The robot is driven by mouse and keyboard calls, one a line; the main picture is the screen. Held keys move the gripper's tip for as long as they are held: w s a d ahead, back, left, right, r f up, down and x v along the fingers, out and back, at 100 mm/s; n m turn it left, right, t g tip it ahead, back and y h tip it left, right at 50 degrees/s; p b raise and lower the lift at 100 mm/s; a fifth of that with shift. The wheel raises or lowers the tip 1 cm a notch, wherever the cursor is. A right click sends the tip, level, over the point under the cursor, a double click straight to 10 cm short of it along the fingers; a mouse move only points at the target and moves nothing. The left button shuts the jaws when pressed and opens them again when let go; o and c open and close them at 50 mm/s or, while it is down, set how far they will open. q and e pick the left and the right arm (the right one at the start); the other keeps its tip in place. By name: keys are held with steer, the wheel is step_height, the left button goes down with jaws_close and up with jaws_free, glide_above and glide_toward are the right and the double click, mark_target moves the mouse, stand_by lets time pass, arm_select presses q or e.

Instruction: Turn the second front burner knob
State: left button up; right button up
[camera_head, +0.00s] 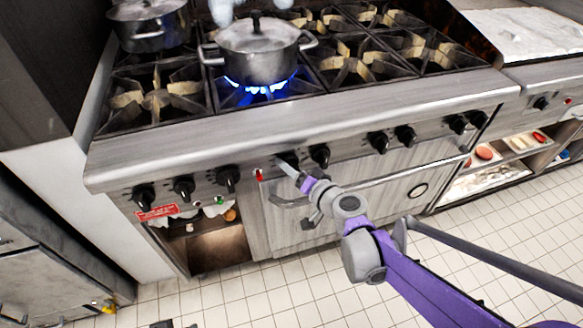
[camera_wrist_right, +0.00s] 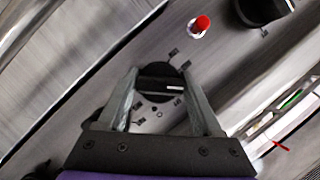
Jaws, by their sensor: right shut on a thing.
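A row of black burner knobs runs along the stove's front panel. My right gripper (camera_head: 288,168) reaches one of them, a black knob (camera_head: 289,158) near the middle of the row, just right of a small red light. In the right wrist view this knob (camera_wrist_right: 156,84) sits between the two fingers of my right gripper (camera_wrist_right: 160,74), which is shut on it. The fingers hide part of the knob in the head view. A blue flame (camera_head: 262,87) burns under a lidded pot (camera_head: 258,50) on a front burner. My left gripper is not in view.
Other knobs stand close by, one just right (camera_head: 320,155) and one left (camera_head: 228,178). An oven door handle (camera_head: 375,183) juts out below the panel. A second pot (camera_head: 148,25) is at the back left. The tiled floor (camera_head: 290,290) in front is clear.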

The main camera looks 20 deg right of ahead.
steer(key=shift+m, duration=0.3)
steer(key=shift+m+t+y, duration=0.4)
steer(key=shift+m+y, duration=0.3)
steer(key=shift+m, duration=0.3)
steer(key=m, duration=0.2)
steer(key=m+t+y, duration=0.1)
steer(key=m, duration=0.1)
steer(key=shift+m+t, duration=0.3)
steer(key=o, duration=1.3)
steer(key=v, duration=1)
steer(key=shift+s+d+f+p, duration=0.1)
steer(key=shift+s+d+p, duration=0.15)
steer(key=shift+s+p, duration=0.1)
steer(key=shift+a+y, duration=0.1)
steer(key=shift+y, duration=0.2)
